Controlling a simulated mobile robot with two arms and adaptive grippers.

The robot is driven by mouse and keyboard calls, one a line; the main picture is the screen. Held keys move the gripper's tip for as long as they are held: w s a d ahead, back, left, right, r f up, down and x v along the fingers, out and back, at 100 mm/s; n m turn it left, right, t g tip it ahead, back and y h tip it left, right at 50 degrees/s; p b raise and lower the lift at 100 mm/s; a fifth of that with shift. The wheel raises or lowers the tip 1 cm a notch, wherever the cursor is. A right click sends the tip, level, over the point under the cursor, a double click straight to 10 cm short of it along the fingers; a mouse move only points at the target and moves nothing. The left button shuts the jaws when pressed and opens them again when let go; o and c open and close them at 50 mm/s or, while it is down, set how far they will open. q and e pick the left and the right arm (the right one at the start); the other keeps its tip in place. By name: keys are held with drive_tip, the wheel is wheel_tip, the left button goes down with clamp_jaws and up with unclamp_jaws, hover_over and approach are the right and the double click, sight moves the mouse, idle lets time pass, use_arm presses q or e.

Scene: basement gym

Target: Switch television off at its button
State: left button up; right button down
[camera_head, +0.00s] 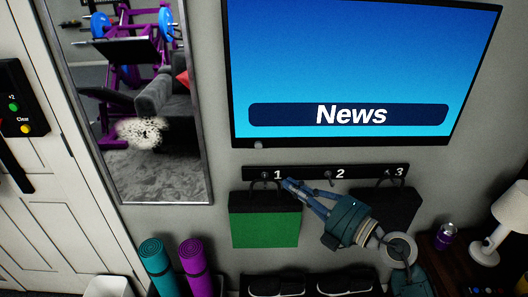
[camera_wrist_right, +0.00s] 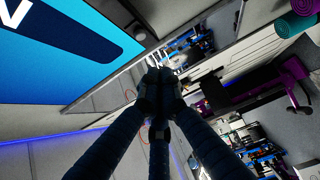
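The television (camera_head: 350,60) hangs on the wall with its screen lit, showing a blue picture with the word News. A small round pale button (camera_head: 257,145) sits at the lower left of its bottom frame. My right gripper (camera_head: 290,185) is below and right of that button, over the hook rail, pointing up and left, apart from the button. In the wrist view its fingers (camera_wrist_right: 160,85) meet at the tips with nothing between them. My left gripper is not in view.
A numbered hook rail (camera_head: 310,174) below the television holds a green bag (camera_head: 265,222) and a dark bag (camera_head: 392,208). A tall mirror (camera_head: 135,110) stands left. A lamp (camera_head: 507,220) and a purple can (camera_head: 445,236) are at right.

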drive_tip(key=shift+s+r+n, duration=0.15)
drive_tip(key=shift+r+n, duration=0.35)
drive_tip(key=shift+r, duration=0.45)
drive_tip(key=p, duration=0.2)
approach(259, 146)
drive_tip(key=shift+w+a, duration=1.8)
drive_tip(key=shift+a, duration=1.2)
drive_tip(key=shift+f, duration=0.35)
drive_tip(key=shift+w, duration=0.1)
